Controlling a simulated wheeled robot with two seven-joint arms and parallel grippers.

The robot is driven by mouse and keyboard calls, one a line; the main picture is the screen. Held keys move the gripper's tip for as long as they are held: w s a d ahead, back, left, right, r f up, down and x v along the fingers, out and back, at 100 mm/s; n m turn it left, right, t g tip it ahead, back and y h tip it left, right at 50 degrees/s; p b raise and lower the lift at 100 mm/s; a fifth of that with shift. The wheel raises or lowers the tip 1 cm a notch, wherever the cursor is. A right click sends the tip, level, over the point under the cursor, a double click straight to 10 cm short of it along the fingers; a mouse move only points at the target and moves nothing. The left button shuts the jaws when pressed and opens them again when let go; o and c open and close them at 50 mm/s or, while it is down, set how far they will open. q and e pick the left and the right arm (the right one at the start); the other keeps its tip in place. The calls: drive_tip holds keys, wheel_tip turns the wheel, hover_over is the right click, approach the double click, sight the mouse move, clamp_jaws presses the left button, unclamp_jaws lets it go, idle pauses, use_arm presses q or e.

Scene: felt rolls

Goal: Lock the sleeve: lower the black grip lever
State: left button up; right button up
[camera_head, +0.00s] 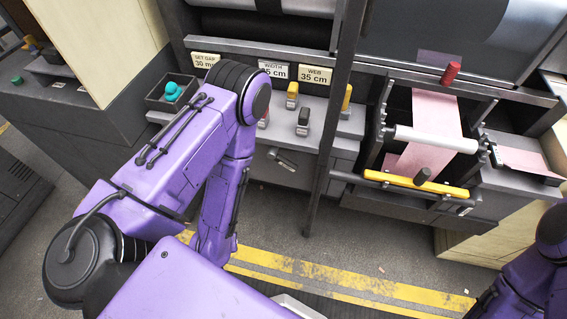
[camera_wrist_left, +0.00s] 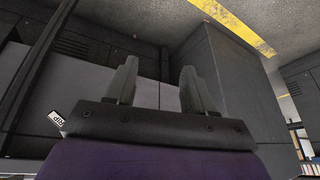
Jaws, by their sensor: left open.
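On the console's front face in the head view is a dark lever-like handle (camera_head: 283,160). A black-topped lever (camera_head: 303,121) stands upright on the console top. I cannot tell which of the two is the grip lever. In the left wrist view my left gripper (camera_wrist_left: 158,88) has its two grey fingers apart with nothing between them. It faces dark panels, and no lever shows there. In the head view my left arm hides this gripper. My right gripper is out of view; only part of the right arm shows at lower right.
Yellow-topped levers (camera_head: 292,95) and a red one stand nearby on the console. A pink sheet (camera_head: 433,125), a roller and a yellow bar (camera_head: 415,183) are further right. Striped floor lies in front.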

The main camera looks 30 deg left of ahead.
use_arm(q)
drive_tip(key=w+d+f+t+b, duration=0.2)
drive_tip(key=w+f+b, duration=0.5)
drive_tip(key=f+b, duration=0.15)
drive_tip(key=n+t+y+b, duration=0.1)
drive_tip(key=n+t+b, duration=0.6)
drive_tip(key=t+b, duration=0.5)
approach(287, 167)
drive_tip(key=x, duration=1.1)
drive_tip(key=shift+w+p, duration=0.15)
drive_tip(key=shift+p, duration=0.15)
clamp_jaws()
